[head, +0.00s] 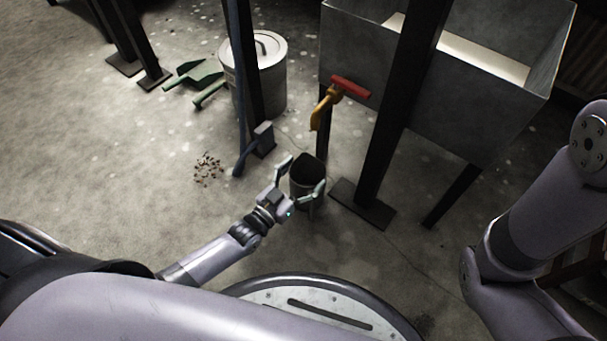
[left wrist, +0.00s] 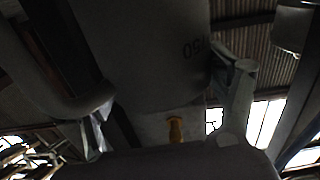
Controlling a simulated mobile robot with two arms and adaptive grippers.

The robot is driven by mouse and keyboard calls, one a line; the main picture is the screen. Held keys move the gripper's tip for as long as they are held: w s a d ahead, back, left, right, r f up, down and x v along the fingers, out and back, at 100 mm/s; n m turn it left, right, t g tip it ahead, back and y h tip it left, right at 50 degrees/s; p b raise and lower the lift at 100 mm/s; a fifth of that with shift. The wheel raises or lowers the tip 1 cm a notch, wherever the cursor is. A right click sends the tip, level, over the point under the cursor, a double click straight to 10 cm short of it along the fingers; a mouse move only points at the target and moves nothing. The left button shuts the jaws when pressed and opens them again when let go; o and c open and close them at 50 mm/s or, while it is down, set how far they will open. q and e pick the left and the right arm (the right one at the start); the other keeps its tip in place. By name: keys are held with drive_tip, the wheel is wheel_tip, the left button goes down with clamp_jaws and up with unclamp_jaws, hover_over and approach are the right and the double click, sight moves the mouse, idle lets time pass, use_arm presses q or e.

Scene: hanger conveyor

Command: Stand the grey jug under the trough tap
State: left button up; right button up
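The grey jug (head: 307,174) is upright and dark inside, below and slightly left of the trough tap. My left gripper (head: 304,172) has one finger on each side of it, both seemingly against its wall. In the left wrist view the dark jug wall (left wrist: 150,60), marked 150, fills the space between the fingers. The yellow tap (head: 322,108) with a red handle (head: 350,88) is on the front of the grey trough (head: 465,115); it also shows in the left wrist view (left wrist: 176,129). I cannot tell whether the jug touches the floor. My right gripper is out of view.
Dark posts stand close by, one with a base plate (head: 362,204) right of the jug and a blue-grey one (head: 240,90) at left. A lidded bin (head: 270,85), green scoops (head: 196,75) and brown scattered bits (head: 208,169) lie further left.

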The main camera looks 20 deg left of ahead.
use_arm(q)
drive_tip(key=o, duration=0.5)
drive_tip(key=shift+c, duration=0.2)
